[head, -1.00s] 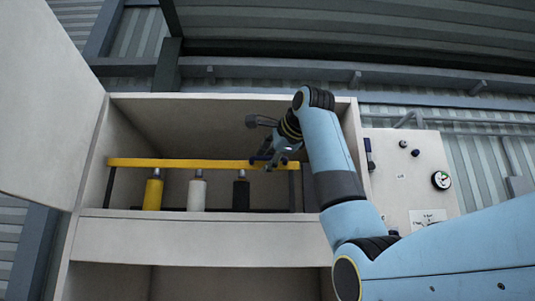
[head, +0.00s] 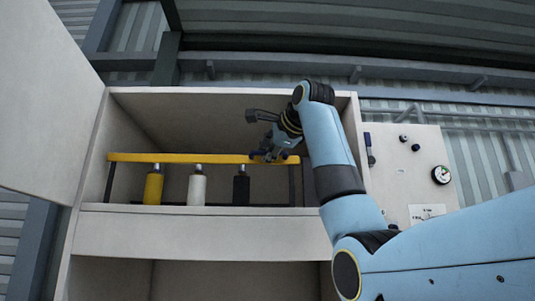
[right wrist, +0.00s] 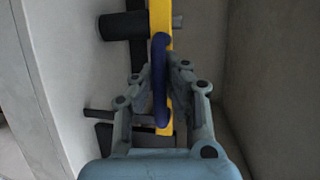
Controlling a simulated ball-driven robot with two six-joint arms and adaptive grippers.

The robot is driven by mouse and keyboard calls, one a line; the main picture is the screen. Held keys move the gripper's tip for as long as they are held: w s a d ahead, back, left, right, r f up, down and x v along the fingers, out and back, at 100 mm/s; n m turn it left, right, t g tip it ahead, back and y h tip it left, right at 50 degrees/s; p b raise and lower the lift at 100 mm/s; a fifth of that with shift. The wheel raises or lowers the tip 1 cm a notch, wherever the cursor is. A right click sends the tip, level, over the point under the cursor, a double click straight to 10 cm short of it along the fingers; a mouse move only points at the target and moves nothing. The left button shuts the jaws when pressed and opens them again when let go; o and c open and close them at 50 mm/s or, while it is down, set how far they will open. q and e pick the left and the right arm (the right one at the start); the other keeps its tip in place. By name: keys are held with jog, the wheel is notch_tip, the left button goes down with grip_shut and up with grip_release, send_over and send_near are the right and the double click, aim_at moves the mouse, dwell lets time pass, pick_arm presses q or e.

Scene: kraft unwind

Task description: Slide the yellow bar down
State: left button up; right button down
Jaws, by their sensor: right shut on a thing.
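The yellow bar (head: 190,158) runs level across the inside of an open pale cabinet, near the tops of the bottles and carried by dark uprights at its ends. My right gripper (head: 270,157) is shut on the bar near its right end. The fingers hide part of the bar. My left gripper is not in view.
A yellow bottle (head: 153,188), a white bottle (head: 197,189) and a black bottle (head: 241,188) stand on the cabinet shelf (head: 200,222) at the bar. An open door (head: 45,90) is at the left. A panel with a gauge (head: 440,175) is at the right.

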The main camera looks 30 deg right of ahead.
notch_tip(320, 180, down, 10)
jog(key=b, duration=0.7)
jog(key=shift+b, duration=0.3)
jog(key=shift+r, duration=0.15)
jog(key=c, duration=1.3)
grip_release()
jog(key=shift+c, duration=0.2)
jog(key=v, duration=1.2)
